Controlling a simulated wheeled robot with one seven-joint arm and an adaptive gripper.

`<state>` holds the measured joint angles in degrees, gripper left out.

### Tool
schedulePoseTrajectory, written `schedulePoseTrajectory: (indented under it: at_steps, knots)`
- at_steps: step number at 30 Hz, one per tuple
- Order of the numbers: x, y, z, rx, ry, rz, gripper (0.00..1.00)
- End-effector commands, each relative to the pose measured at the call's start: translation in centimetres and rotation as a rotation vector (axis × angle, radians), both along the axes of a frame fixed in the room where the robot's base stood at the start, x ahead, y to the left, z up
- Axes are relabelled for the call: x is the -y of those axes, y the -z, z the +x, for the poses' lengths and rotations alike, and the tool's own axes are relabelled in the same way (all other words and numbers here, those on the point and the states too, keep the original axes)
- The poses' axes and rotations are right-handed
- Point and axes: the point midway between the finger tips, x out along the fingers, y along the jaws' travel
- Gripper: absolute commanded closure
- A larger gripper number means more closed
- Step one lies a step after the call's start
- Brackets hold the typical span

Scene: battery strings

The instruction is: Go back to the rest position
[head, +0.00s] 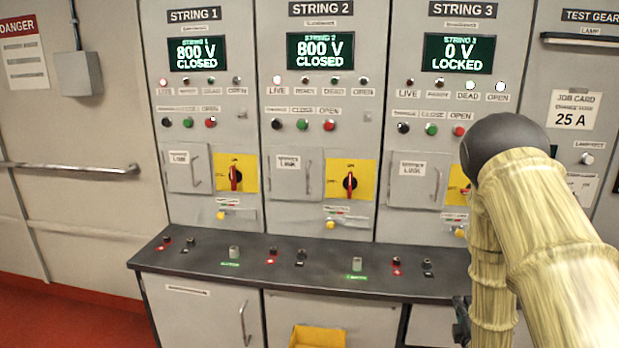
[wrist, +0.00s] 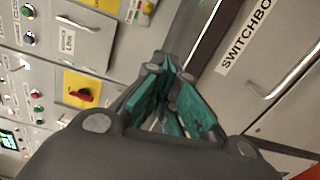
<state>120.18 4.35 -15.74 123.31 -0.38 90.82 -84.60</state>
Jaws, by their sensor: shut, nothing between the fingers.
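My gripper (wrist: 168,75) is shut and empty in the wrist view, its teal-padded fingers meeting ahead of the dark palm. In the head view my arm comes down the right side. It covers part of the STRING 3 cabinet (head: 410,230). Only a dark bit of the gripper shows low beside the arm, in front of the lower cabinets. In the wrist view the fingers point along the cabinet fronts, close to a panel labelled SWITCHBO... (wrist: 243,40). I see no contact there, and the exact gap cannot be told.
The dark counter (head: 330,262) with terminals juts out below the panels. STRING 1 (head: 197,52) and STRING 2 (head: 320,50) displays read 800 V CLOSED; STRING 3 (head: 459,53) reads 0 V LOCKED. A yellow bin (head: 317,337) sits below. Red floor (head: 60,320) is clear at left.

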Motion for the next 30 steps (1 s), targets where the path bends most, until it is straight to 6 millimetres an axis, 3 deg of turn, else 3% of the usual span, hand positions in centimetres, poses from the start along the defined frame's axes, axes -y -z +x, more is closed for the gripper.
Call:
schedulePoseTrajectory:
  at_steps: [8,14,17,24,30]
  knots:
    - [-1.7,5.6,-2.6,-0.125,0.023,0.195,1.0]
    - [-3.6,11.1,-6.0,-0.256,0.075,0.398,1.0]
    - [-5.1,14.9,-9.1,-0.352,0.131,0.546,1.0]
    - [-9.6,23.5,-19.1,-0.601,0.365,0.912,1.0]
    - [-13.4,28.3,-28.9,-0.781,0.644,1.155,1.0]
